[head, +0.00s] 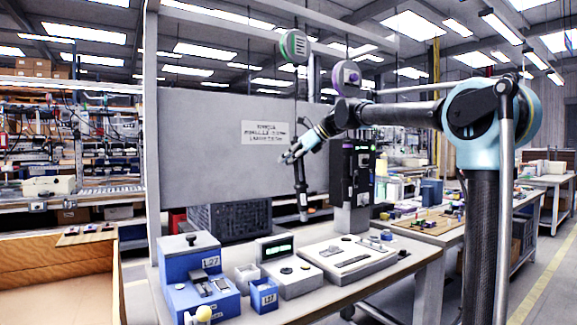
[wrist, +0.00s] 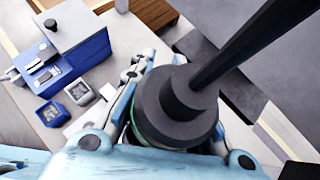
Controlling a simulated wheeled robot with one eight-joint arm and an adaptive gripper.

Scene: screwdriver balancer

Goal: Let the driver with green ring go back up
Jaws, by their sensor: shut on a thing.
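The driver with green ring (head: 302,195) is a dark, upright tool hanging below the green-faced balancer (head: 294,47) in the head view. My gripper (head: 297,150) is shut around its upper part, above the bench. In the wrist view the driver's stepped black top (wrist: 180,95) fills the middle, with my fingers on both sides of it. A sliver of the green ring shows under the black top. A dark line or rod runs from the top to the upper right. The driver's lower part is hidden in the wrist view.
A purple-faced balancer (head: 346,78) hangs to the right. Below it stands a dark box-like unit (head: 352,185). The bench holds a blue fixture (head: 197,280), small blue bin (head: 263,296), display unit (head: 288,268) and pale tray (head: 347,258). A grey panel (head: 215,150) stands behind.

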